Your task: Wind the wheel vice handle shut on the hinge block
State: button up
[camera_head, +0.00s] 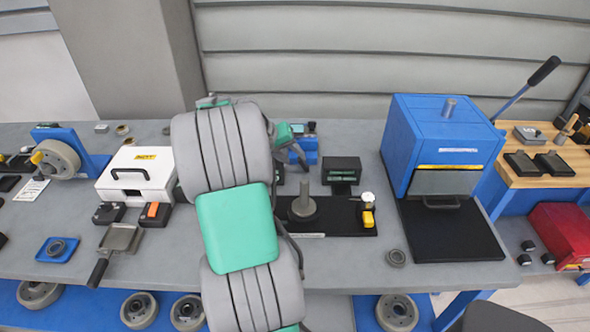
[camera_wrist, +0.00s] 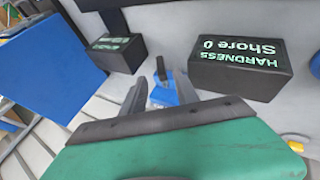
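My gripper (camera_wrist: 162,82) shows in the wrist view with its two grey fingers apart. A small blue device (camera_wrist: 163,97) with a dark upright part shows between and beyond the fingers; I cannot tell whether they touch it. In the head view a small blue device (camera_head: 304,150) with a dark top stands at the back of the bench, partly behind my arm. It may be the vice; its handle and the hinge block cannot be made out. My gripper's fingers are hidden behind my arm in the head view.
A black display box (camera_wrist: 240,68) reading "HARDNESS Shore 0" stands right of the fingers. A smaller display box (camera_wrist: 117,51) is to their left. On the bench, a black base with a grey post (camera_head: 303,206) and a large blue cabinet (camera_head: 440,140) stand to the right of my arm.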

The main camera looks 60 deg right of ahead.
aim_at(301, 162)
jog(key=p+x, duration=0.1)
jog(key=x, duration=0.7)
grip_shut()
dwell(0.5)
